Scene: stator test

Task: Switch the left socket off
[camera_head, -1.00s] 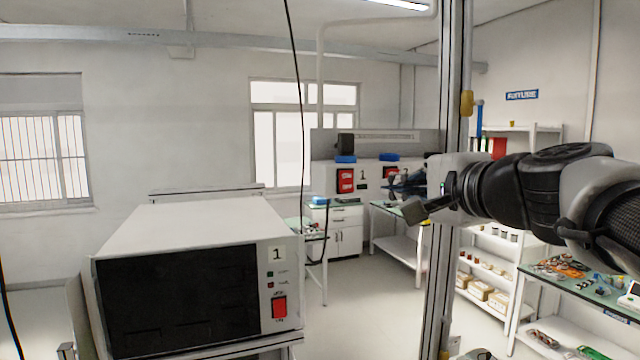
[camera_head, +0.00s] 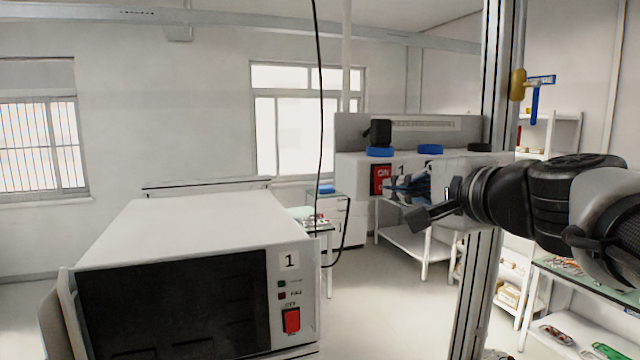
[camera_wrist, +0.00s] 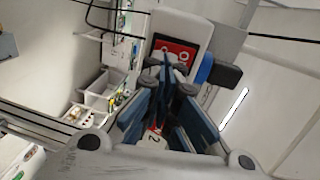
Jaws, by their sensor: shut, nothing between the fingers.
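The white socket box (camera_head: 352,172) stands ahead, with a red switch (camera_head: 381,179) marked ON at its left. In the head view my gripper (camera_head: 391,187), with blue-grey fingers, points left and overlaps the switch's right edge. In the wrist view the switch (camera_wrist: 174,50) shows just beyond the fingertips (camera_wrist: 165,63), which partly cover it. The fingers are together and empty. Whether they touch the switch I cannot tell. The second red switch is hidden behind my gripper in the head view.
A black plug (camera_head: 379,132) and blue round sockets (camera_head: 430,149) sit on the box's top. A white test cabinet (camera_head: 190,228) with its own red switch (camera_head: 291,320) stands front left. A metal post (camera_head: 484,260) rises at right. Shelves stand behind.

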